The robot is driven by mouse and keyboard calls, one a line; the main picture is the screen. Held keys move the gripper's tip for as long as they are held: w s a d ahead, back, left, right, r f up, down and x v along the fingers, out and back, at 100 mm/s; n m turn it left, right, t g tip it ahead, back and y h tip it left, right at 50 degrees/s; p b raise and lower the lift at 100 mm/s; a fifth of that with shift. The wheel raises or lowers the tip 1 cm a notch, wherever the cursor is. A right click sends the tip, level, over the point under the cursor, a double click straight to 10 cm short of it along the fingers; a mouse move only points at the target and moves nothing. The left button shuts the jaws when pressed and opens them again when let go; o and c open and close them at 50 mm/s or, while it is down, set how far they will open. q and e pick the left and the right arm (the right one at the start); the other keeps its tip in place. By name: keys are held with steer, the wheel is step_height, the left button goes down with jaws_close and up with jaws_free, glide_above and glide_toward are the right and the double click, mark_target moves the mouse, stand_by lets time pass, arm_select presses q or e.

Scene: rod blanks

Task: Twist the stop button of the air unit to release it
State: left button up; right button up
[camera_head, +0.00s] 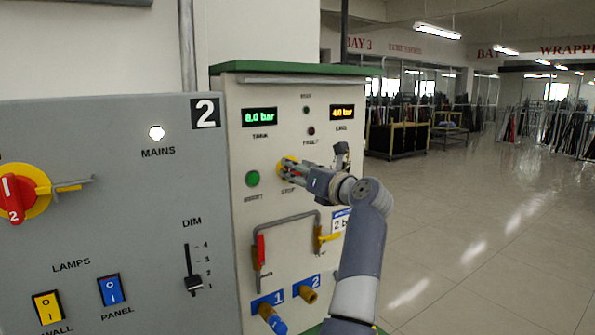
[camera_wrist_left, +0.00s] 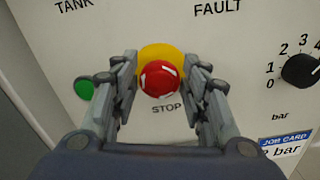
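The stop button (camera_wrist_left: 160,78) is a red knob with white marks on a yellow backing (camera_wrist_left: 165,52), above the word STOP in the left wrist view. My left gripper (camera_wrist_left: 161,72) has one finger on each side of the red knob, close against it; I see no clear gap. In the head view the left gripper (camera_head: 291,170) is at the button on the front of the air unit (camera_head: 236,150) and covers most of it. My right gripper is not in view.
A green button (camera_head: 252,178) sits left of the stop button. A black pressure knob (camera_wrist_left: 300,70) is to its right. Below are a bent pipe with red (camera_head: 261,247) and yellow levers. A grey panel (camera_head: 110,205) with switches stands at the left. The floor at right is clear.

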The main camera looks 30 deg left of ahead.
arm_select(q)
steer(key=shift+a+f, duration=0.1)
steer(key=c, duration=0.4)
steer(key=shift+w+f+m+p, duration=0.1)
steer(key=shift+m+p, duration=1.25)
steer(key=shift+m, duration=0.6)
steer(key=shift+f+m+p, duration=0.1)
steer(key=shift+m+p, duration=1.2)
steer(key=shift+m, duration=0.65)
steer(key=o, duration=0.9)
steer(key=shift+o, duration=0.8)
steer(key=shift+a, duration=0.3)
